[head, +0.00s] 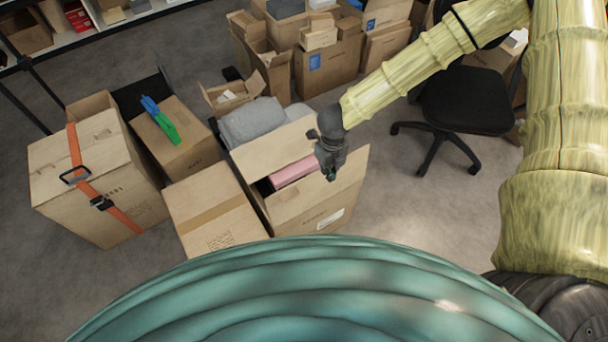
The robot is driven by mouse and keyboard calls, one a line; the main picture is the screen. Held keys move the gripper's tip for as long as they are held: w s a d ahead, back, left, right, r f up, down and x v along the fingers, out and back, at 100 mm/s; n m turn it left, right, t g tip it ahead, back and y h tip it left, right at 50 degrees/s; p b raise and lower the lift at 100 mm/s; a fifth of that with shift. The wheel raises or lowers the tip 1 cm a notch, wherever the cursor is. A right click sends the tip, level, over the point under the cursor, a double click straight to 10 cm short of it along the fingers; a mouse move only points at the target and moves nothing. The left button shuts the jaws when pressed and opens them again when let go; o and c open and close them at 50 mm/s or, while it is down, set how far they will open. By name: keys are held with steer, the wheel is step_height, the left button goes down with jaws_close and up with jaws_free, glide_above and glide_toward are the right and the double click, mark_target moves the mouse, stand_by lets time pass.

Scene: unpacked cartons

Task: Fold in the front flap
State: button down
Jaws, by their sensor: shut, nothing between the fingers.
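An open carton (313,217) stands at the centre of the head view, with a white label on its near side. A pink item (292,172) shows inside it. A wide flap (268,150) stands up along the carton's far side. Another flap (352,172) sticks up at the right end, and a narrow part of the left edge is raised. I cannot tell which flap counts as the front one. My gripper (329,172) is shut and empty, over the carton's right part near the right flap. Whether it touches the flap is unclear.
A closed carton (212,209) stands left of the open one. A strapped carton (93,180) and a carton with a green and blue tool (160,120) stand farther left. Grey cloth (252,120) lies behind. An office chair (462,105) stands right; floor is free before it.

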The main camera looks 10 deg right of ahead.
mark_target(318, 174)
step_height(318, 174, down, 9)
steer(key=b, duration=0.7)
steer(key=w, duration=0.1)
steer(key=w+a, duration=0.1)
steer(key=w, duration=0.1)
steer(key=w+b, duration=0.1)
steer(key=shift+w+a+r, duration=0.1)
steer(key=shift+w+a, duration=0.25)
steer(key=w+a+f+b, duration=0.1)
steer(key=w+f, duration=0.2)
steer(key=w+a+f+b, duration=0.1)
steer(key=w+f, duration=0.2)
steer(key=f, duration=0.1)
steer(key=w+a+f+b, duration=0.1)
steer(key=w+f+b, duration=0.1)
steer(key=w+f, duration=0.1)
steer(key=shift+w+a+f, duration=0.3)
steer(key=shift+f, duration=0.25)
step_height(318, 174, up, 12)
steer(key=p, duration=0.8)
steer(key=shift+f+p, duration=0.2)
steer(key=shift+p, duration=0.2)
steer(key=shift+s, duration=0.1)
